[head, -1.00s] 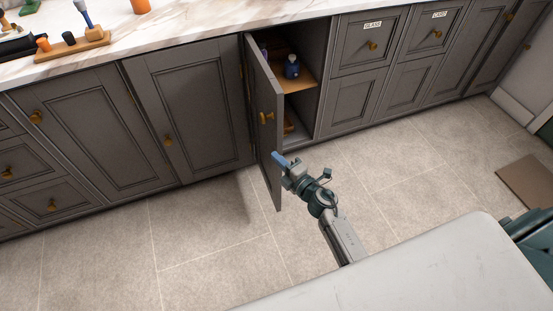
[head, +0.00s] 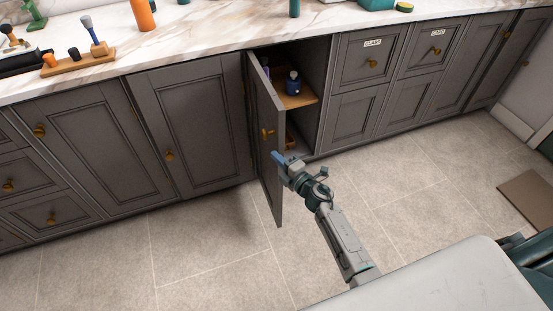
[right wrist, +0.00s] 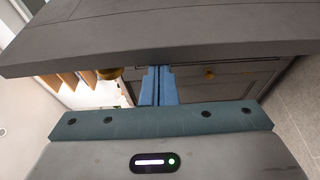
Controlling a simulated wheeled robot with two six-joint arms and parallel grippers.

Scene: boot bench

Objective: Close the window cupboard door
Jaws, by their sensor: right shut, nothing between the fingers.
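The window cupboard door (head: 265,150) stands wide open in the head view, swung out from the grey cabinet, with a brass knob (head: 267,133) on its face. My right gripper (head: 277,156) is shut and empty, its blue fingertips at the door's free edge, below the knob. In the right wrist view the blue fingers (right wrist: 158,86) are together, and the door (right wrist: 170,35) spans the top of the picture just beyond them. I cannot tell whether they touch it. My left gripper is not in view.
Inside the open cupboard a dark blue bottle (head: 293,83) stands on a wooden shelf (head: 297,100). Closed drawers (head: 370,55) and doors flank it. The marble worktop (head: 200,35) carries tools and bottles. The tiled floor before the cabinets is clear, and a brown mat (head: 527,198) lies at right.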

